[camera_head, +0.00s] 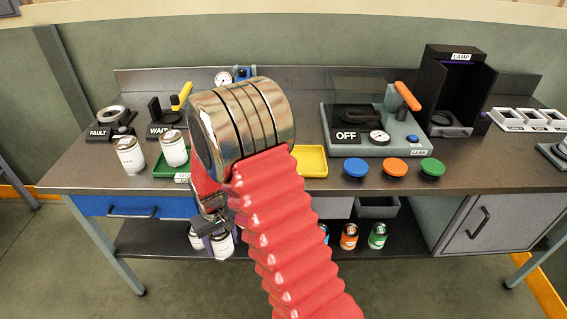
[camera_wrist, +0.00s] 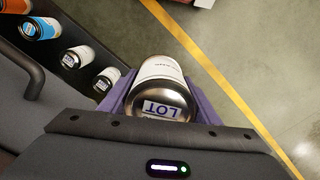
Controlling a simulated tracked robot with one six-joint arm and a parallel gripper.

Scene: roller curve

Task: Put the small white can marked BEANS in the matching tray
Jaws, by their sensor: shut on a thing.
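My gripper (camera_head: 213,228) hangs in front of the bench, below the top's front edge. Its purple fingers (camera_wrist: 160,95) are shut on a white can (camera_wrist: 163,70) with a silver lid marked LOT. The held can (camera_head: 222,244) also shows in the head view; its side print is too small to read, so I cannot confirm BEANS. A green tray (camera_head: 160,168) lies on the bench top, partly hidden by a white can and my arm. A yellow tray (camera_head: 313,160) lies right of my arm. The small tray labels are not legible.
Two white cans (camera_head: 130,156) (camera_head: 174,149) stand on the bench at left. Orange (camera_head: 349,237) and green (camera_head: 377,236) cans stand on the lower shelf, with a white can (camera_head: 195,238) near my gripper. Blue, orange and green buttons line the front edge. The floor in front is clear.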

